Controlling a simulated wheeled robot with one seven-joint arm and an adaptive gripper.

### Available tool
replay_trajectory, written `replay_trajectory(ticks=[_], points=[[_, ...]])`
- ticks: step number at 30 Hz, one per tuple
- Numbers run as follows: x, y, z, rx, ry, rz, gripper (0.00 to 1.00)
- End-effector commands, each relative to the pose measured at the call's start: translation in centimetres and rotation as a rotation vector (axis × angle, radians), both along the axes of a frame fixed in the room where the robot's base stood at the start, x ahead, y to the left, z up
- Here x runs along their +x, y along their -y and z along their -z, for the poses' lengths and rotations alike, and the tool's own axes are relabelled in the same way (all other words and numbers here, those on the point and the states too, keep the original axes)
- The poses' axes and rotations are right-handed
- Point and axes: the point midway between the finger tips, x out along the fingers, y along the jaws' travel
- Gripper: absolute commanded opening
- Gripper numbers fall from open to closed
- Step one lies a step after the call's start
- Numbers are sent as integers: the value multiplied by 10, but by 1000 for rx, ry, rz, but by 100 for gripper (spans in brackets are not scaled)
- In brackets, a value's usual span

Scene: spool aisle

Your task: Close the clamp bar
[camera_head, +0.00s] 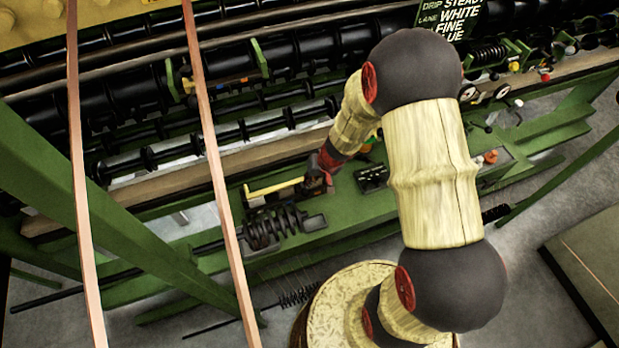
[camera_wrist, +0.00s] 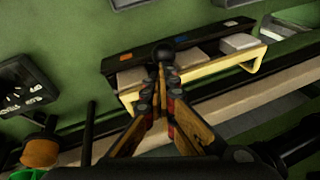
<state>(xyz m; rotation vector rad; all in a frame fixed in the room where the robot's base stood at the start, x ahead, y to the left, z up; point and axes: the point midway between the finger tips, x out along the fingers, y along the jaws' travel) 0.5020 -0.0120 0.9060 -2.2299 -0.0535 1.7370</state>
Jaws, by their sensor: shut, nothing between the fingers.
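The clamp bar (camera_head: 274,188) is a thin yellow bar on the green machine bed, left of my gripper (camera_head: 318,178). In the wrist view the yellow bar (camera_wrist: 200,75) runs across beside a black strip (camera_wrist: 190,47) with pale blocks (camera_wrist: 240,43), and its right end is bent. My gripper (camera_wrist: 162,88) is shut and empty, its tips over the middle of the bar in that picture. A round black knob (camera_wrist: 163,52) shows just past the tips; I cannot tell whether they touch it. The fingers hide part of the bar and strip.
A black panel (camera_head: 371,179) sits right of my gripper, and an orange knob (camera_wrist: 40,152) shows lower left in the wrist view. Black rollers (camera_head: 210,140) run behind. Two upright copper-coloured strips (camera_head: 215,160) cross the left side.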

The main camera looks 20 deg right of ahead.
Motion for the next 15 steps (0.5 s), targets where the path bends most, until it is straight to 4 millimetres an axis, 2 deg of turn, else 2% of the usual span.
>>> replay_trajectory(ticks=[2,7,13,15], points=[[-7,-1,6,2,-14,-2,0],[-2,0,-6,1,-13,-2,0],[15,5,-41,1,-1,-3,0],[9,10,-55,-1,1,-2,0]])
